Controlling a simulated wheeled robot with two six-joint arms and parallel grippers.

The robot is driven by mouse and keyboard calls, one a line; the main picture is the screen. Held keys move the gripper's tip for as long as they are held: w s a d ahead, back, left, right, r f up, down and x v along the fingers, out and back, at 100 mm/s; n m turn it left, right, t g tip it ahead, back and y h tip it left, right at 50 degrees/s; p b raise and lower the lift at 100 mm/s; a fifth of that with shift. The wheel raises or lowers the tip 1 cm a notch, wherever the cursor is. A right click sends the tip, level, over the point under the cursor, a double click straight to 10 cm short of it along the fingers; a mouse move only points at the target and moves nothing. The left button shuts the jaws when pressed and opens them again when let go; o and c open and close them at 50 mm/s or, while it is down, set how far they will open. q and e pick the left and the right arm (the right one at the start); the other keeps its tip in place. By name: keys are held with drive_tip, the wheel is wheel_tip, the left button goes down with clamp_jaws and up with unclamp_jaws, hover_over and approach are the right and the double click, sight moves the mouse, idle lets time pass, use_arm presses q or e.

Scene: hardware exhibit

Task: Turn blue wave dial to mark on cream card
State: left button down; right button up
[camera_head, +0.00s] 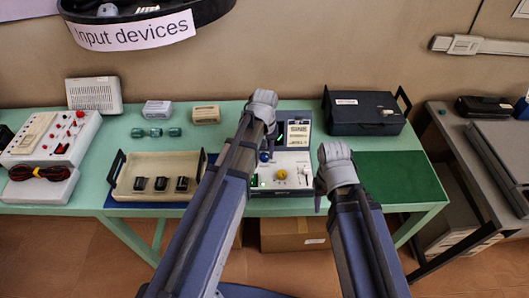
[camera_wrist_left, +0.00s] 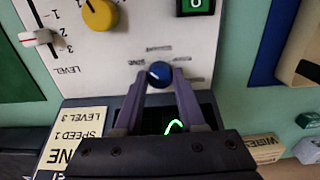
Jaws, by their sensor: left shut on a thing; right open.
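The blue wave dial (camera_head: 264,157) is on the white panel (camera_head: 290,160) of a control box; it also shows in the left wrist view (camera_wrist_left: 159,74). My left gripper (camera_wrist_left: 160,80) is shut on the dial, one finger on each side. Small labels ring the dial, but its pointer is not clear. The cream card (camera_head: 298,134) stands at the box's back. In the left wrist view the card (camera_wrist_left: 74,140) appears upside down, with "SPEED 1" and "LEVEL 3" legible; its largest word is cut off. My right gripper (camera_head: 320,190) is open and empty, right of the box.
A dark screen with a green trace (camera_wrist_left: 174,127) is partly behind my gripper. A cream tray (camera_head: 128,180) stands left; a dark case (camera_head: 363,113) stands back right.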

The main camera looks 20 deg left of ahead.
sight(265, 155)
idle(0.3)
use_arm(q)
drive_tip(key=c, duration=0.8)
unclamp_jaws()
drive_tip(key=shift+o, duration=0.2)
drive_tip(key=shift+r, duration=0.1)
wheel_tip(265, 155, up, 8)
drive_tip(key=p, duration=0.8)
drive_tip(key=shift+f, duration=0.2)
drive_tip(key=s+d+m+y, duration=0.1)
drive_tip(key=s+d+m, duration=0.6)
drive_tip(key=s+d, duration=0.3)
drive_tip(key=s, duration=0.4)
drive_tip(key=shift+s+d, duration=0.15)
drive_tip(key=shift+s, duration=0.15)
